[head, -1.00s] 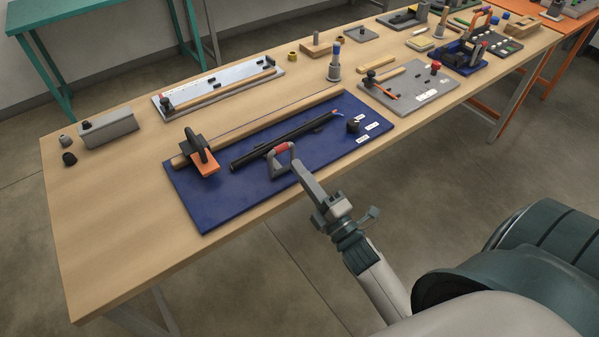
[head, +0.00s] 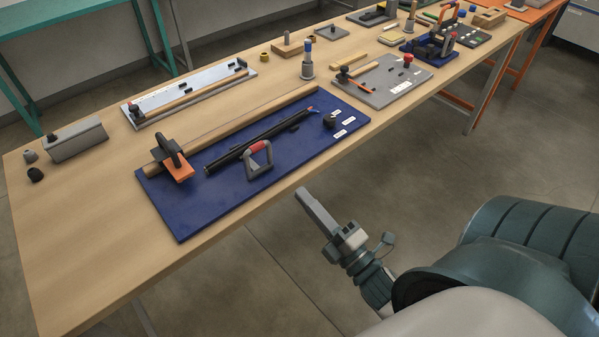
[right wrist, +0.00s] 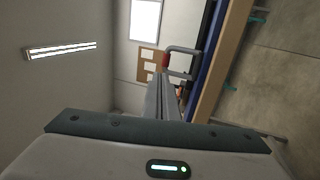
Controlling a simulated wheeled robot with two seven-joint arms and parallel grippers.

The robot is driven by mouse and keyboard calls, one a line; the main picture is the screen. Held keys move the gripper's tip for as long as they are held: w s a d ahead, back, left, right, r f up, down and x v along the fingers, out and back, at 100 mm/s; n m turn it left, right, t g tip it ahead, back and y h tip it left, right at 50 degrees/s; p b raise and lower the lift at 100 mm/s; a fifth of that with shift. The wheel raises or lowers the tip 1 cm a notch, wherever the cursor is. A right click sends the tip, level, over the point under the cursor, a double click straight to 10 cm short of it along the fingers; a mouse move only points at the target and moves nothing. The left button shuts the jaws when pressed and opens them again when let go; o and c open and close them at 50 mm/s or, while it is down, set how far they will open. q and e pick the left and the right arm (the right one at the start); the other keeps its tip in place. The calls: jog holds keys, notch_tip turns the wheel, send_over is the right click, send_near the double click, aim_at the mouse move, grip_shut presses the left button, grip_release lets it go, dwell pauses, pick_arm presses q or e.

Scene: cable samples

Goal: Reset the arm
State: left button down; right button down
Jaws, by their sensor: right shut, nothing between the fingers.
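My right gripper (head: 302,193) is shut and empty. In the head view it is off the front edge of the table, in front of the blue board and apart from it. The right wrist view shows its closed fingers (right wrist: 160,98) from behind. The handle also shows in the right wrist view (right wrist: 181,50). My left gripper is in neither view.
The wooden table (head: 80,235) carries a white board (head: 160,98), a grey block (head: 76,141), a grey plate (head: 395,88) and several other fixtures. An orange clamp (head: 179,170) is on the blue board. The floor in front of the table is clear.

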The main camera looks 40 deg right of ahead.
jog(key=shift+s, duration=0.2)
dwell(0.5)
jog(key=s+a+f+m+g+h, duration=0.2)
jog(key=f+m+g, duration=0.65)
jog(key=f, duration=2.75)
jog(key=s+a+f+m+g, duration=0.2)
jog(key=s+f+m+g, duration=0.2)
jog(key=s+f, duration=0.8)
jog(key=s+a+f+m+g+y, duration=0.1)
jog(key=s+a+f+m+g, duration=0.2)
jog(key=s+f, duration=0.9)
notch_tip(320, 180, down, 2)
jog(key=shift+s+f+m+g, duration=0.2)
jog(key=shift+m+g, duration=0.25)
jog(key=shift+g, duration=0.7)
